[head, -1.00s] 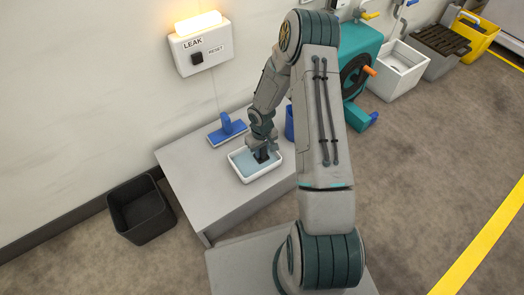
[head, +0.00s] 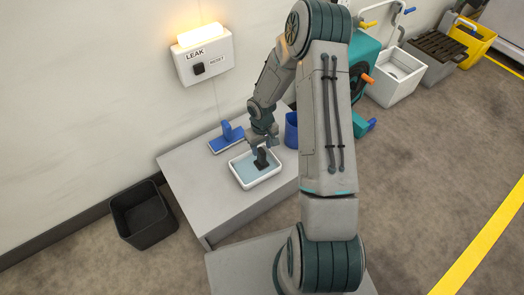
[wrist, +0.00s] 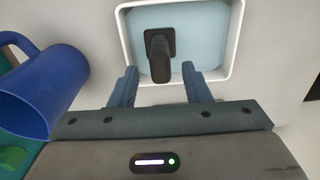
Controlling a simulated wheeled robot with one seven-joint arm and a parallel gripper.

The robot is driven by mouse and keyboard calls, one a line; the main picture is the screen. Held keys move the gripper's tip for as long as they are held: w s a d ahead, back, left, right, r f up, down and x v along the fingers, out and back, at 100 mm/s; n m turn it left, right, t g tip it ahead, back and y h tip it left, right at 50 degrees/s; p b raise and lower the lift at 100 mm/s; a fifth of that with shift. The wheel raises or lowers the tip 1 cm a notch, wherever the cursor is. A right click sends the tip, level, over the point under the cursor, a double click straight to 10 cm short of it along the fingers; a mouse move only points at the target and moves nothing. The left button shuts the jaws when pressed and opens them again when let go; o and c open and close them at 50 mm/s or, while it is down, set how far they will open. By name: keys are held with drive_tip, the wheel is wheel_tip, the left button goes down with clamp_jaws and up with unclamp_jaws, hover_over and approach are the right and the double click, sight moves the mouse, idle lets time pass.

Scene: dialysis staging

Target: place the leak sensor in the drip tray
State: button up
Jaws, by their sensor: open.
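The black leak sensor (head: 261,158) stands in the white drip tray (head: 236,176), on its light blue floor. In the wrist view the sensor (wrist: 159,45) shows a square base and a thick upright stem, near the middle of the tray (wrist: 238,40). My gripper (head: 264,143) is open just above and behind the sensor. In the wrist view my gripper's two blue fingers (wrist: 166,85) are spread at the tray's near rim, with the stem's end between and just beyond them. The fingers look clear of the sensor.
A blue mug (wrist: 52,85) stands close beside my gripper. A lit LEAK alarm box (head: 203,58) is on the wall. A black bin (head: 142,215) is on the floor at left.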

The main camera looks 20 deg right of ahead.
wheel_tip(320, 180, up, 5)
drive_tip(key=shift+p, duration=0.6)
drive_tip(key=s+r+m, duration=0.1)
drive_tip(key=s+r, duration=0.4)
drive_tip(key=r, duration=0.3)
drive_tip(key=s+r+h, duration=0.1)
drive_tip(key=s+r, duration=0.3)
drive_tip(key=r, duration=0.4)
drive_tip(key=s+r+m, duration=0.1)
drive_tip(key=s+r, duration=0.4)
drive_tip(key=r, duration=0.2)
drive_tip(key=s+a+r+m+t+y, duration=0.1)
drive_tip(key=s+a+r, duration=0.2)
drive_tip(key=s, duration=0.5)
drive_tip(key=shift+s+r, duration=0.2)
drive_tip(key=shift+r, duration=0.55)
drive_tip(key=shift+d+r, duration=0.1)
